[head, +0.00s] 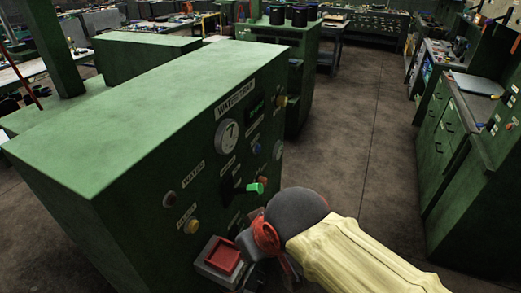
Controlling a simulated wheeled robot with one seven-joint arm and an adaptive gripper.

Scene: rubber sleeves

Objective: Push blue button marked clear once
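A green cabinet (110,195) labelled "WATER TRAP" stands at the left, and its front panel faces right, seen at a steep angle. A small round blue button (277,150) is near the panel's far right edge; its label is too small to read. My gripper (258,245) is low in front of the panel, below and a little left of the blue button and apart from it. The gripper is red and dark grey, at the end of my arm in a pale yellow sleeve. Its fingers are partly hidden and hard to make out.
The panel also has a round gauge (227,136), a green lit switch (256,186), a yellow button (191,227), a dark red button (169,198) and a red square part (222,257) at the bottom. Open floor (350,140) lies right, before another green cabinet (437,145).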

